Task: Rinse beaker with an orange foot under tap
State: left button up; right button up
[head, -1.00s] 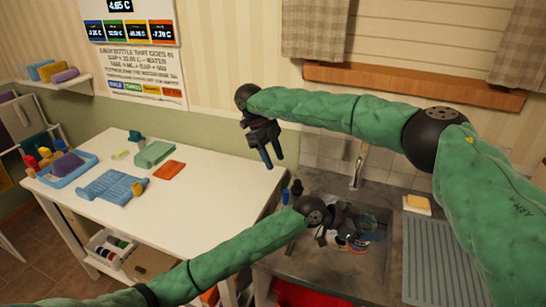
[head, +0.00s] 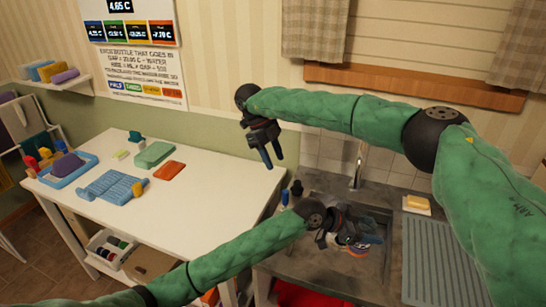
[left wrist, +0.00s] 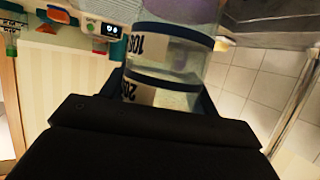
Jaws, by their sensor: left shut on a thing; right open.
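My left gripper (head: 345,238) is low over the sink basin (head: 383,262) and shut on the beaker, whose orange foot (head: 357,251) shows at the gripper's lower right. The gripper hides most of the beaker in the head view. In the left wrist view the clear beaker (left wrist: 180,55) sits between the jaws, with white number labels on its wall. The tap (head: 357,165) rises behind the basin, beyond the gripper. I cannot tell whether water runs. My right gripper (head: 271,158) is open and empty, raised above the gap between table and sink.
A sponge (head: 417,203) lies right of the tap, above a ridged drainboard (head: 440,262). Small bottles (head: 297,188) stand at the sink's left edge.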

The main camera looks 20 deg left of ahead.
pick_arm(q)
jog(key=shift+r, duration=0.1)
dwell(0.4)
jog(key=s+d+r+p, duration=0.1)
jog(key=s+r+p, duration=0.2)
jog(key=s+p, duration=0.1)
jog(key=shift+s+d+r, duration=0.25)
jog(key=shift+s+r, duration=0.15)
jog(key=shift+s, duration=0.05)
jog(key=shift+w, duration=0.1)
dwell(0.3)
dwell(0.8)
